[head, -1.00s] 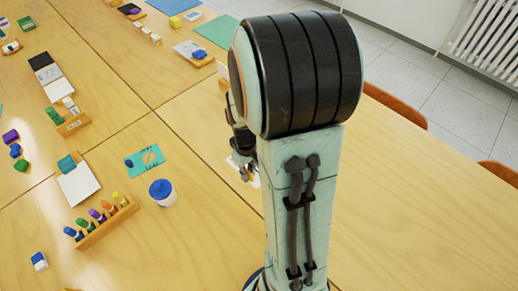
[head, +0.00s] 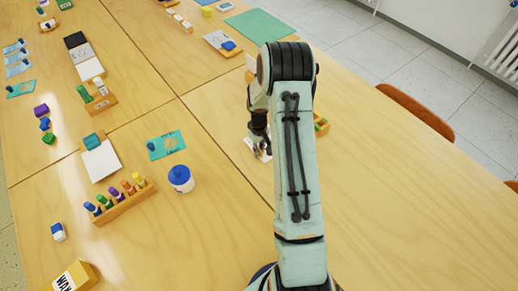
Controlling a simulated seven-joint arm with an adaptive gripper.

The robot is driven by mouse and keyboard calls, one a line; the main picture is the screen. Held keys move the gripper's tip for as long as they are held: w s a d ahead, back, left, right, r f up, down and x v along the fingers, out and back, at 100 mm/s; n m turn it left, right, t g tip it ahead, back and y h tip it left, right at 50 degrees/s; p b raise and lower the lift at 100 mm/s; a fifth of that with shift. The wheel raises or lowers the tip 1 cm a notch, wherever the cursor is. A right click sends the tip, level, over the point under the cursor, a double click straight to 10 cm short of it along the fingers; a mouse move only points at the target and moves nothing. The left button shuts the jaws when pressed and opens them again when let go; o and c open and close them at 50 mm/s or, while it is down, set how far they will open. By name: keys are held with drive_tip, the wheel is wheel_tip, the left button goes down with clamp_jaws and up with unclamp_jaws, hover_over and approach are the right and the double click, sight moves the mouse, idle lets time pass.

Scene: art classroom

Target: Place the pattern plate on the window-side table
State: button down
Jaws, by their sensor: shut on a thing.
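My gripper (head: 260,148) is low over the near part of the right-hand table (head: 420,200), the one nearest the wall and radiator. It is seen from behind and partly covered by my arm. A pale, flat piece (head: 250,144) shows at its jaws, and the gripper looks shut on it. I cannot tell whether this is the pattern plate, or whether it touches the table. A teal card with a yellow pattern and a blue knob (head: 168,145) lies on the table to the left.
A white jar with a blue lid (head: 180,179) and a wooden rack of coloured pegs (head: 124,200) stand left of my gripper. A wooden holder (head: 321,124) shows behind my arm. The table is clear to the right. Orange chairs (head: 415,110) line its far edge.

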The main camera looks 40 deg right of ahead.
drive_tip(key=shift+f, duration=0.15)
drive_tip(key=c, duration=1.2)
unclamp_jaws()
wheel_tip(320, 180, up, 12)
drive_tip(key=s+a+r, duration=0.2)
drive_tip(key=a+r, duration=0.4)
drive_tip(key=a, duration=0.1)
drive_tip(key=shift+n+y, duration=0.4)
drive_tip(key=shift+n, duration=0.2)
drive_tip(key=s+a+r, duration=0.2)
drive_tip(key=s+a, duration=0.3)
drive_tip(key=s, duration=0.1)
drive_tip(key=s+a+r, duration=0.2)
drive_tip(key=s+a, duration=0.3)
drive_tip(key=s, duration=0.2)
drive_tip(key=s+a+r, duration=0.2)
drive_tip(key=s+a, duration=0.3)
drive_tip(key=s, duration=0.2)
drive_tip(key=shift+r, duration=0.15)
